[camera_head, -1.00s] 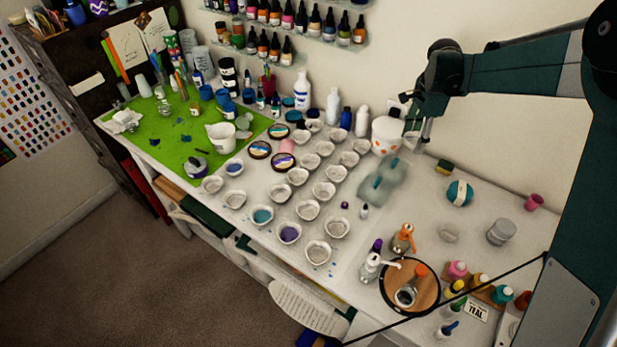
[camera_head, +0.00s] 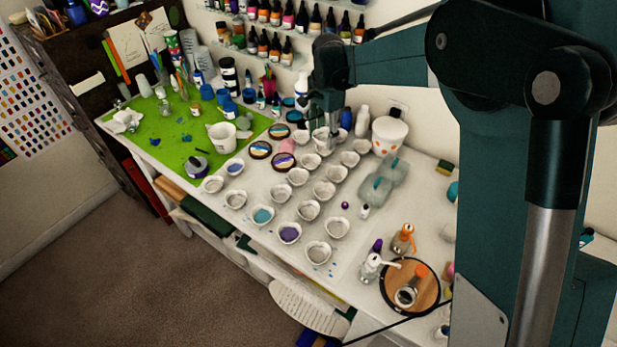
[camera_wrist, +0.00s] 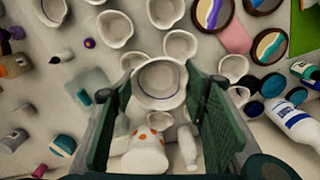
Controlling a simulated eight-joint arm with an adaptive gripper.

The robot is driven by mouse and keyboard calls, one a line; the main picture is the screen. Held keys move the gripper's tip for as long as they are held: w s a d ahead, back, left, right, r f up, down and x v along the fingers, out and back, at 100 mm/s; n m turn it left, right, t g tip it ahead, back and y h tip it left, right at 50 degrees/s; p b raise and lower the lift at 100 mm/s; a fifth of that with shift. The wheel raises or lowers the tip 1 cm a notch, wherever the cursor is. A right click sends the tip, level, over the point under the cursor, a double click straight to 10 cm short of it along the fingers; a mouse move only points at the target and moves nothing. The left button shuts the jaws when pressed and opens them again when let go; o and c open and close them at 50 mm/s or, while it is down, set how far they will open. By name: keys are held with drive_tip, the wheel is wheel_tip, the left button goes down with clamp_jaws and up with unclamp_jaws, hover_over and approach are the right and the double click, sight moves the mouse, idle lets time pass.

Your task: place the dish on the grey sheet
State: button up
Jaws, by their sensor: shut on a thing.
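My gripper (camera_wrist: 160,98) is shut on a small white dish (camera_wrist: 160,82), which sits between the two green fingers in the wrist view. In the head view my gripper (camera_head: 325,125) is over the back part of the dish rows, with the dish (camera_head: 321,140) at its tips. The dish looks about level and empty. Its height above the table is hard to tell. A pale grey sheet (camera_head: 388,226) is faint against the white tabletop, right of the dish rows; its edges are hard to make out.
Several white dishes (camera_head: 308,210) stand in rows below my gripper. Bottles (camera_head: 362,120) stand along the wall. A round wooden board (camera_head: 425,290) holds a jar near the front edge.

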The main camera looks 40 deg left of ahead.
drive_tip(key=s+a+n, duration=0.4)
drive_tip(key=s+a, duration=1.2)
drive_tip(key=s, duration=0.2)
hover_over(258, 184)
wheel_tip(258, 184, down, 4)
drive_tip(key=shift+d+f, duration=0.1)
drive_tip(key=shift+f, duration=0.4)
drive_tip(key=shift+f, duration=3.15)
drive_tip(key=shift+f, duration=1.85)
drive_tip(key=shift+f, duration=0.15)
drive_tip(key=o, duration=0.9)
